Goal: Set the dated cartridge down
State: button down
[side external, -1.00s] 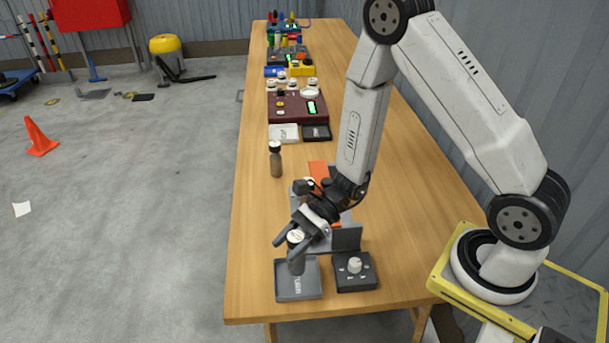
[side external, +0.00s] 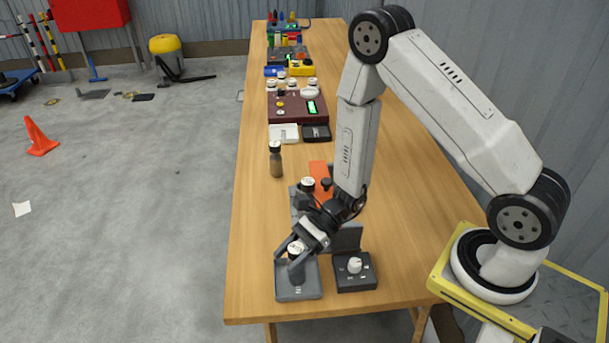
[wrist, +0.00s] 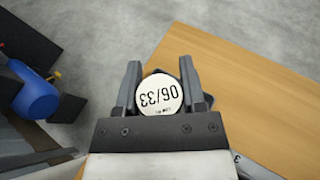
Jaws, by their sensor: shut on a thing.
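The dated cartridge (side external: 297,272) is a dark grey cylinder with a round white cap. In the wrist view its cap (wrist: 160,98) reads "06/33", upside down. My gripper (side external: 287,256) is shut on it near the top, with one finger on each side of the cap in the wrist view (wrist: 160,76). The cartridge is upright over the grey tray (side external: 313,292) at the bench's near end, its base within the tray's outline. I cannot tell whether the base touches the tray floor. Part of the tray's lettering is hidden behind the cartridge.
A black box with a white knob (side external: 355,266) stands just right of the tray. Behind are a grey bracket (side external: 346,238), another white-capped piece (side external: 307,186) and an orange block (side external: 320,172). A brownish bottle (side external: 276,160) stands near the left edge. Bare wood (side external: 420,240) lies right.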

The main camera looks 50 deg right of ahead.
jog(key=shift+c, duration=0.9)
grip_release()
jog(key=shift+r, duration=0.1)
jog(key=v, duration=1.2)
jog(key=s+r+n+g+h, duration=0.2)
jog(key=s+n+g+h, duration=0.4)
jog(key=n, duration=0.4)
jog(key=w+d+r+n+t+h, duration=0.1)
jog(key=w+r+n+t+h, duration=0.2)
jog(key=n, duration=0.7)
jog(key=shift+w+d+r+t+h, duration=0.3)
jog(key=shift+r+t+h, duration=1.1)
jog(key=shift+h, duration=0.7)
